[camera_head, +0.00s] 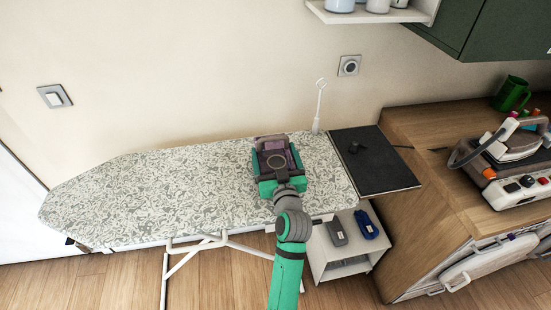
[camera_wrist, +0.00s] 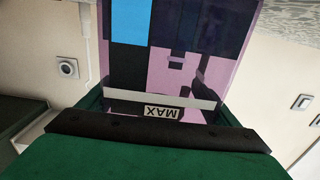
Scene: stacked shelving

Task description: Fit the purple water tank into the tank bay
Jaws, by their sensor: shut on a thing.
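The purple water tank (camera_head: 270,142) is in my gripper (camera_head: 278,162) over the right part of the ironing board in the head view; my gripper hides much of it. In the wrist view the tank (camera_wrist: 218,75) fills the upper middle, purple and see-through with dark and blue patches, a pale band and an upside-down "MAX" label. The gripper's dark edge lies across the view below it. The steam iron station (camera_head: 515,170) stands on the wooden counter at the right, with an iron on top. I cannot make out the tank bay.
The patterned ironing board (camera_head: 150,195) is otherwise clear. A dark panel (camera_head: 375,165) adjoins its right end, and a thin white stand (camera_head: 318,108) rises behind. A grey block (camera_head: 337,233) and a blue block (camera_head: 367,225) sit on a low white shelf. A green mug (camera_head: 511,94) stands on the counter.

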